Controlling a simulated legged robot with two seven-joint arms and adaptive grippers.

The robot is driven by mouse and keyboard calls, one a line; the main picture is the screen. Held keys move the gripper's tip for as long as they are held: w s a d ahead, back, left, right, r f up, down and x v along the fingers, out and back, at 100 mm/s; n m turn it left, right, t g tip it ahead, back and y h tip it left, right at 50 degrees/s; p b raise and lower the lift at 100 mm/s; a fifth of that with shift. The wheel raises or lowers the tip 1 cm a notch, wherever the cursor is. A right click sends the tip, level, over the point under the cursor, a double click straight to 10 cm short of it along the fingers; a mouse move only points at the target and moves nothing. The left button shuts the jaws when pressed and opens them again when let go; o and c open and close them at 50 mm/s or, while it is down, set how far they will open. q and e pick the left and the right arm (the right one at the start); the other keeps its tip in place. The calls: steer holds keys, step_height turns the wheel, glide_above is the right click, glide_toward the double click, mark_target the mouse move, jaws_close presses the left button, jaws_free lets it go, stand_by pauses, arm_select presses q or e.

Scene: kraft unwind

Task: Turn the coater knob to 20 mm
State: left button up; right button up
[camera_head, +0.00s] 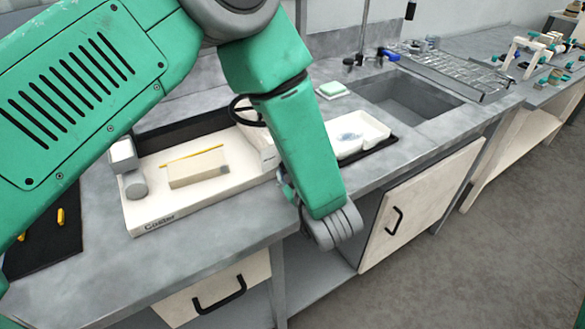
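The white coater (150,218), with "Coater" on its front edge, sits on the grey counter at left. A beige block (198,169) and a thin yellow strip (192,156) lie on its bed. A grey round part (135,185) is at its left end. A black ring-shaped wheel (238,117) is at its right end, partly behind my green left arm. I cannot tell which part is the knob, and no mm scale is readable. My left gripper (335,230) hangs past the counter's front edge, right of the coater, apparently holding nothing. My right gripper is out of view.
A dark mat (50,248) with yellow items lies at left. Cabinets stand below.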

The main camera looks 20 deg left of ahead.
arm_select(q)
steer(key=o, duration=1.1)
steer(key=shift+w+f, duration=0.1)
steer(key=shift+o, duration=0.2)
steer(key=shift+w+a, duration=0.15)
steer(key=shift+s+d, duration=0.25)
steer(key=shift+s, duration=0.1)
steer(key=v, duration=1.1)
steer(key=shift+d, duration=0.1)
